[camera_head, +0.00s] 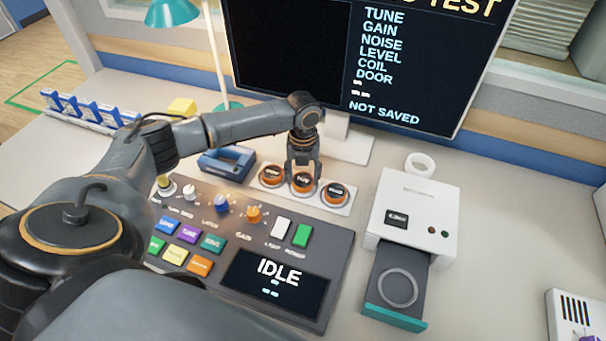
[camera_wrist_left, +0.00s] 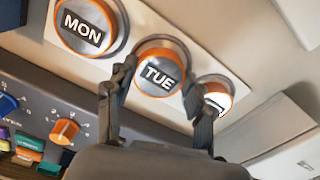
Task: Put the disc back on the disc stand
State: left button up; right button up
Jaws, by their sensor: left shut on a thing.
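The disc stand (camera_head: 262,186) is a white strip behind the control panel. An orange-rimmed disc marked TUE (camera_wrist_left: 160,72) is at its middle place, between a disc marked MON (camera_wrist_left: 85,27) and a third disc (camera_wrist_left: 217,96) whose label is partly hidden by a finger. My left gripper (camera_head: 303,172) points down at the middle place, its two fingers shut on the TUE disc. The TUE disc also shows in the head view (camera_head: 304,183). I cannot tell whether it rests fully on the stand. My right gripper is not in view.
A white box (camera_head: 420,200) at the right has its drawer (camera_head: 378,290) open, with only a ring-shaped seat visible in it. The control panel (camera_head: 335,265) reads IDLE. A monitor (camera_head: 290,50), a blue device (camera_head: 225,162) and a lamp base (camera_head: 228,106) stand behind.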

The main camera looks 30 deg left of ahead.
aim_at(303, 179)
pick_arm(q)
jog(key=shift+f, duration=0.2)
jog(key=shift+f, duration=0.15)
jog(key=o, duration=1.2)
notch_tip(303, 179, up, 12)
jog(key=shift+r+b, duration=0.2)
jog(key=shift+b, duration=0.3)
jog(key=shift+f, duration=0.1)
